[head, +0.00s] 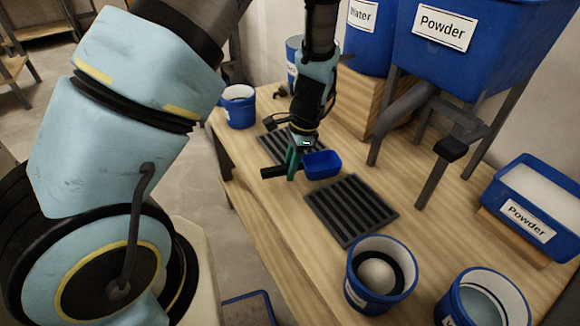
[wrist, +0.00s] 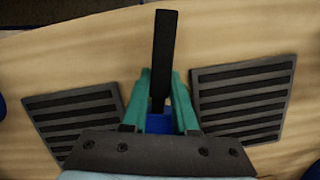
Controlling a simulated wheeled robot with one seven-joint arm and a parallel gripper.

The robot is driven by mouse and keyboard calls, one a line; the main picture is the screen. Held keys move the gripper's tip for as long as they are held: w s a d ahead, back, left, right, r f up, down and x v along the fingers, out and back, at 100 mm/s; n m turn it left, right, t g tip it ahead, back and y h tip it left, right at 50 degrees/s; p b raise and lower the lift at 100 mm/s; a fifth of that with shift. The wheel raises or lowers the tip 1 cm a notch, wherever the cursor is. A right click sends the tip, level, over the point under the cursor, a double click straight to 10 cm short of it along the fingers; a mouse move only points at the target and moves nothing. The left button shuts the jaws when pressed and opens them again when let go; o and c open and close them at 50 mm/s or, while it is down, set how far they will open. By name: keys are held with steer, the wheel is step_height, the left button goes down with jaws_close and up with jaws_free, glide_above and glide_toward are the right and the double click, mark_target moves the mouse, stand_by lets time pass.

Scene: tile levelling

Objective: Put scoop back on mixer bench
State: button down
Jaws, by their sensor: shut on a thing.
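The scoop has a blue bowl (head: 322,165) and a black handle (head: 272,172). My gripper (head: 292,175) has teal fingers, shut on the scoop where the handle meets the bowl. In the head view the bowl is right of the fingers and the handle points left toward the bench's edge. In the wrist view, my gripper (wrist: 160,75) has the black handle (wrist: 165,50) between its fingers, and part of the blue bowl (wrist: 159,123) shows below. The scoop is low over the wooden mixer bench (head: 245,160), between two slatted grates; I cannot tell whether it touches the wood.
One dark grate (head: 350,210) lies nearer, another (head: 275,143) farther back. Blue buckets stand at the back left (head: 238,107) and front right (head: 380,275). A Powder hopper (head: 440,40) on legs and a Powder tray (head: 535,205) stand on the right. Bare wood lies between the grates.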

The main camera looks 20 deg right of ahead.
steer(key=shift+f+b, duration=0.3)
steer(key=shift+f, duration=0.35)
steer(key=c, duration=0.6)
jaws_free()
steer(key=shift+r, duration=0.1)
